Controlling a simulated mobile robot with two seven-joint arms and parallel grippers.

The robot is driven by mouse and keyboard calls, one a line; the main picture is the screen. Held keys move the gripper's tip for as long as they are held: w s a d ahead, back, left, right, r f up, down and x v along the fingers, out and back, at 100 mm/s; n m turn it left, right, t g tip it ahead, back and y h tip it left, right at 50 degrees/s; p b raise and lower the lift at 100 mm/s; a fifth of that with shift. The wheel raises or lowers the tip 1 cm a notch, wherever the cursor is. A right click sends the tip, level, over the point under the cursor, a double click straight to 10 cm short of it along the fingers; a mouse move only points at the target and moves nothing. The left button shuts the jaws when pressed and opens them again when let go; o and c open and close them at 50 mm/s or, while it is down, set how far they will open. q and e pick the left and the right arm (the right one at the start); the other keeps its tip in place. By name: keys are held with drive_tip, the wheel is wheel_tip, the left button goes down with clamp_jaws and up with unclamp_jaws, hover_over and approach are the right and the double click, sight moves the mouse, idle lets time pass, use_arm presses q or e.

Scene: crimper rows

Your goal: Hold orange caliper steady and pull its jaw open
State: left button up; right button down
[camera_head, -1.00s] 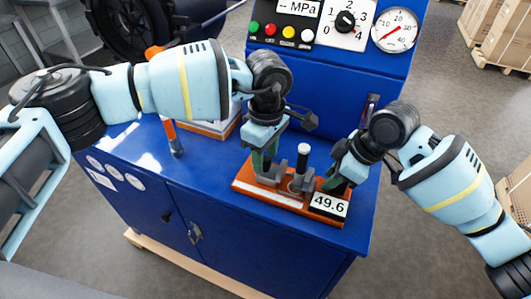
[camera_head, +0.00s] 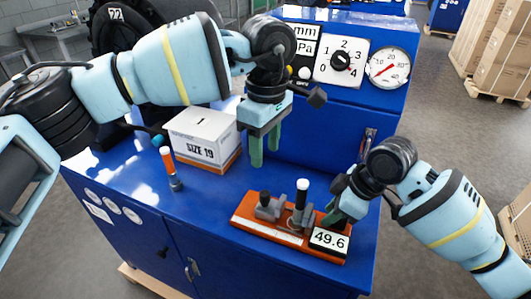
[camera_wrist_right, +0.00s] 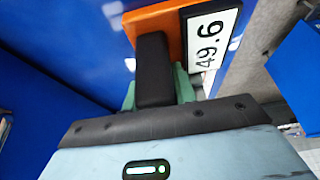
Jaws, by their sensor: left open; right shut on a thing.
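The orange caliper (camera_head: 270,239) lies on the blue bench near its front right. It has a grey jaw (camera_head: 268,206) at the left, a second grey upright with a white-topped post (camera_head: 302,195) beside it, and a display (camera_head: 329,240) reading 49.6. My left gripper (camera_head: 257,160) is open and empty, pointing down above and behind the caliper, clear of it. My right gripper (camera_head: 343,208) is at the caliper's right end. In the right wrist view its green fingers are shut on a dark block (camera_wrist_right: 153,70) on the orange base, next to the display.
A white box marked SIZE 19 (camera_head: 203,135) stands behind left on the bench. An orange-handled tool (camera_head: 170,168) stands left of it. A blue panel with a dial (camera_head: 341,62) and a round gauge (camera_head: 388,68) rises at the back. The bench's front left is clear.

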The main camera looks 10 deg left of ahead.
drive_tip(key=shift+r, duration=0.1)
drive_tip(key=c, duration=1)
unclamp_jaws()
drive_tip(key=shift+c, duration=0.2)
drive_tip(key=v, duration=1.2)
drive_tip(key=shift+d, duration=0.1)
